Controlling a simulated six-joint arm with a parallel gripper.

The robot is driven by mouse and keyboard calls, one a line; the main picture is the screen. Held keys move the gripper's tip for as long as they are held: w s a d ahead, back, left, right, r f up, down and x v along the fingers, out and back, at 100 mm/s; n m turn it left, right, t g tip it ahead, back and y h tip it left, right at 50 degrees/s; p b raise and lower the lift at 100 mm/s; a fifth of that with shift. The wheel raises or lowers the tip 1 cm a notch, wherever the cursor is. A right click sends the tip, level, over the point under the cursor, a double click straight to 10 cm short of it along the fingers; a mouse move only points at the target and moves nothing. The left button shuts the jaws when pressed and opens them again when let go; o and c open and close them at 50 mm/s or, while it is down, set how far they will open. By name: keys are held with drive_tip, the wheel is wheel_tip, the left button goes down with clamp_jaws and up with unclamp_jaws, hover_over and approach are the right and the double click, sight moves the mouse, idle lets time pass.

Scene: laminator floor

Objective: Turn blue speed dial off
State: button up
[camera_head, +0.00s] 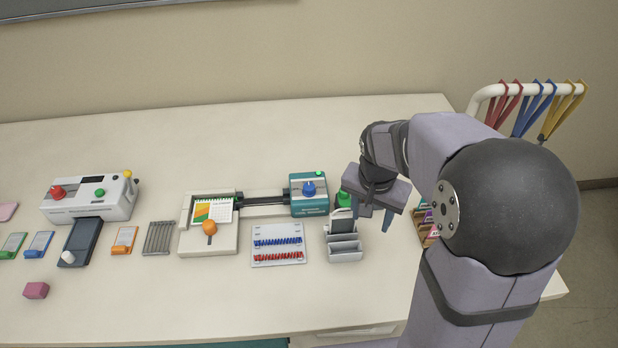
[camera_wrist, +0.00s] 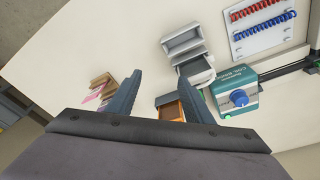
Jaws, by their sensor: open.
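The blue speed dial (camera_head: 309,188) is a round knob on top of a teal and white machine box (camera_head: 310,208) at the back middle of the table. In the wrist view the blue dial (camera_wrist: 239,98) sits on the teal box (camera_wrist: 225,80), right of my fingers. The dial's setting is too small to read. My gripper (camera_head: 375,216) is open and empty, above the table to the right of the box and apart from the dial. Its two fingers also show in the wrist view (camera_wrist: 160,95), spread apart.
A grey upright holder (camera_head: 345,252) stands in front of the box. A board with blue and red coils (camera_head: 278,258) lies left of it. A green item (camera_head: 343,199) is beside the box. A white laminator with a red knob (camera_head: 58,192) stands at left. The front table is mostly clear.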

drive_tip(key=w+r+m, duration=0.2)
drive_tip(key=w, duration=0.2)
drive_tip(key=m+g+y+p, duration=0.1)
drive_tip(key=m+g+p, duration=0.15)
drive_tip(key=m, duration=0.85)
hover_over(309, 186)
drive_tip(key=shift+d+r+t+p, duration=0.1)
drive_tip(key=shift+d+t+p, duration=0.2)
drive_tip(key=shift+t+p, duration=0.15)
drive_tip(key=shift+a+m, duration=0.3)
drive_tip(key=shift+m, duration=0.1)
drive_tip(key=shift+f, duration=0.2)
drive_tip(key=shift+f+p, duration=1.25)
drive_tip(key=shift+f, duration=2.3)
